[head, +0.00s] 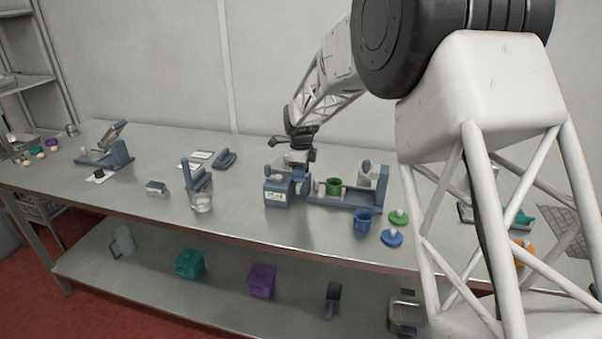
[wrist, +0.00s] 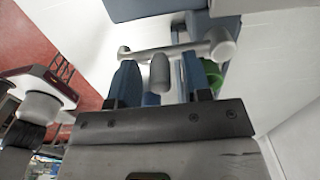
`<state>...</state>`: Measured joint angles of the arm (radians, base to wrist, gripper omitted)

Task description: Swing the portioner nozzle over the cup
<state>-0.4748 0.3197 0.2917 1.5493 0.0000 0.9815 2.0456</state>
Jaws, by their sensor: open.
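My gripper (head: 297,160) is at the blue station with a white label (head: 278,192), left of the green pot (head: 333,187) in the head view. In the wrist view its two blue fingers (wrist: 160,78) are apart, with the end of a grey peg (wrist: 158,70) between them. A grey crossbar with rounded ends (wrist: 221,48) lies just beyond the fingertips. I cannot tell whether the fingers touch the peg, or whether these grey parts belong to the nozzle. A clear cup (head: 202,204) stands below a blue upright device (head: 196,178) farther left. A blue cup (head: 363,221) stands in front of the station.
Green (head: 398,217) and blue (head: 391,238) knobbed lids lie to the right of the blue cup. A blue lever device (head: 118,152) stands at the left of the metal table (head: 150,205). The table is clear between the clear cup and the labelled station.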

